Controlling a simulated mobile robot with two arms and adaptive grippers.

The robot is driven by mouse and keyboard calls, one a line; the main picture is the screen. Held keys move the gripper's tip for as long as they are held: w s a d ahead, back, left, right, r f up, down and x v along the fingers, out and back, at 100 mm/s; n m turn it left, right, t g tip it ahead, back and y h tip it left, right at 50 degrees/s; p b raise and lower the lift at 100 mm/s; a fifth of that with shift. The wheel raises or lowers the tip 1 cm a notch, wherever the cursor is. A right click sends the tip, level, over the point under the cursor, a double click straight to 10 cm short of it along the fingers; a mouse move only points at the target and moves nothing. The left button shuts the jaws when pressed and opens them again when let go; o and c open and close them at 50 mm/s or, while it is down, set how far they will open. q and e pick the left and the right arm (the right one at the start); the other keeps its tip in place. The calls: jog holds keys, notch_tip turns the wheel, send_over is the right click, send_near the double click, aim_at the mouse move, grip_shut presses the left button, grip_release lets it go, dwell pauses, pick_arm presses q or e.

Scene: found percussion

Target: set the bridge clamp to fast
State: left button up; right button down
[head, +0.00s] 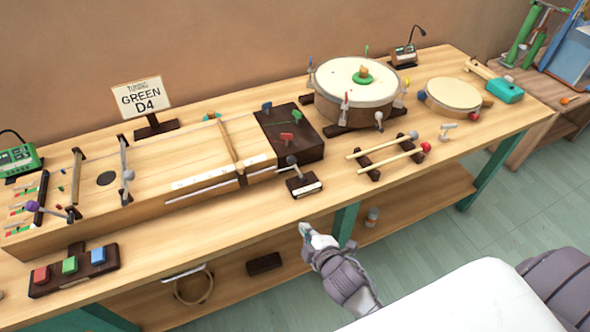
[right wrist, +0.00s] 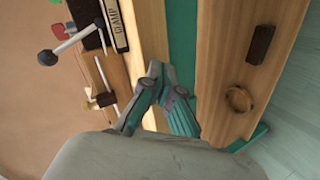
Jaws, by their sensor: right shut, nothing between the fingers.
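The bridge clamp (head: 305,185) is a small dark block with a pale label and a lever, near the table's front edge. Its lever (head: 294,170) leans up and left to a dark round knob. In the right wrist view the clamp label (right wrist: 118,24) reads "CLAMP", and a pale lever rod (right wrist: 78,37) ends in the dark knob (right wrist: 47,57). Setting marks are too small to read. A slanting wooden bridge (head: 231,143) crosses the long string box. My right gripper (head: 305,231) is shut and empty, in front of the table edge, apart from the clamp. My left gripper is out of view.
The string box (head: 150,190) lies left of the clamp. Two mallets (head: 385,155) on dark rests lie to the right, with a drum (head: 355,92) behind. Coloured buttons (head: 70,265) stand at front left. A lower shelf (head: 330,245) runs beneath the tabletop.

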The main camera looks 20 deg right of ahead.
aim_at(297, 169)
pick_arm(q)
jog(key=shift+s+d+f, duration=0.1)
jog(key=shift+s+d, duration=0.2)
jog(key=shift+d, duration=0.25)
pick_arm(e)
jog(key=w+a+r+n+t+y, duration=0.3)
jog(key=r+n, duration=0.5)
jog(key=r, duration=0.3)
jog(key=shift+w+r+t, duration=0.2)
jog(key=shift+r+t, duration=0.05)
jog(key=shift+t, duration=0.65)
pick_arm(q)
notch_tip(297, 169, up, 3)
jog(key=p, duration=0.3)
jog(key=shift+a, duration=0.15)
pick_arm(e)
jog(key=w+d, duration=0.2)
jog(key=w, duration=0.7)
jog(key=shift+w+d, duration=0.15)
jog(key=shift+r, duration=0.1)
